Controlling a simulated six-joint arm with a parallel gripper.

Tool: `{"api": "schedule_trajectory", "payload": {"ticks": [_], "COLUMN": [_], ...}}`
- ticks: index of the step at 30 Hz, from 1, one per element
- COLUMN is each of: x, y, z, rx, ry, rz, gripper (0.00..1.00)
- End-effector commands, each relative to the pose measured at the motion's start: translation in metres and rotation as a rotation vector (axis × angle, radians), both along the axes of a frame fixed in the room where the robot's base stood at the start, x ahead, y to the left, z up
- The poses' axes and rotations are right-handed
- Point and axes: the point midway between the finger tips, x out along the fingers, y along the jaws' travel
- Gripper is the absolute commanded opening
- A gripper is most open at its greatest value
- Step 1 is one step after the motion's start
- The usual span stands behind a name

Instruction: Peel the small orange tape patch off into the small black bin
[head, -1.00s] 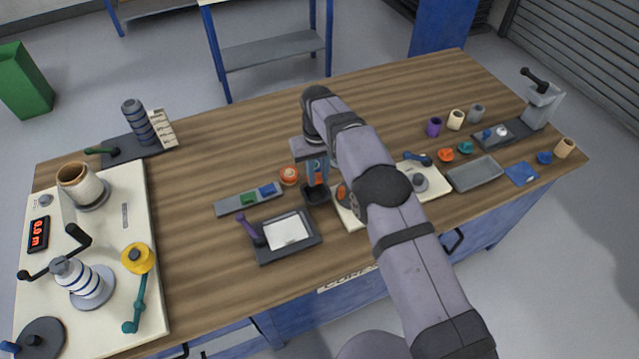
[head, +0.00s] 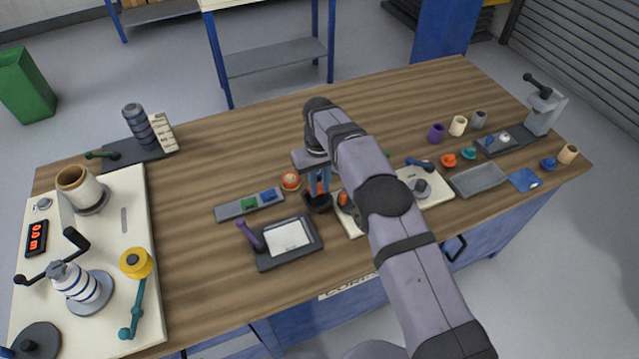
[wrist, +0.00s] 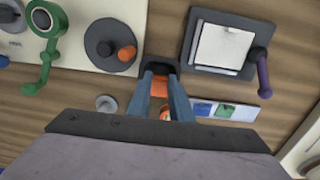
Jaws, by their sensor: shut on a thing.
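My gripper (wrist: 162,88) is shut on the small orange tape patch (wrist: 159,87), which shows between the two blue-grey fingers in the wrist view. The small black bin (wrist: 156,65) is just beyond the fingertips there. In the head view my gripper (head: 318,192) points down, with its fingertips over the black bin (head: 318,204). The bin's interior is mostly hidden by the fingers, and I cannot tell whether the patch touches the bin.
A dark tray with a white pad (head: 287,235) and purple handle stands in front-left of the bin. A strip with green and blue blocks (head: 232,209) and an orange-topped round piece (head: 290,180) are left. A white panel (head: 350,225) is close on the right.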

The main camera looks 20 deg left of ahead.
Motion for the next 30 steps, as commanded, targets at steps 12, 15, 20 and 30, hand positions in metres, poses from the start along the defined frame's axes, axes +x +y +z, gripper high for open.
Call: {"api": "schedule_trajectory", "payload": {"ticks": [12,15,20,30], "x": [0.0,0.0,0.0,0.0], "y": [0.0,0.0,0.0,0.0], "z": [-0.024,-0.025,-0.026,-0.025], "rx": [0.0,0.0,0.0,0.0], "ry": [0.0,0.0,0.0,0.0], "rz": [0.0,0.0,0.0,0.0], "gripper": [0.0,0.0,0.0,0.41]}}
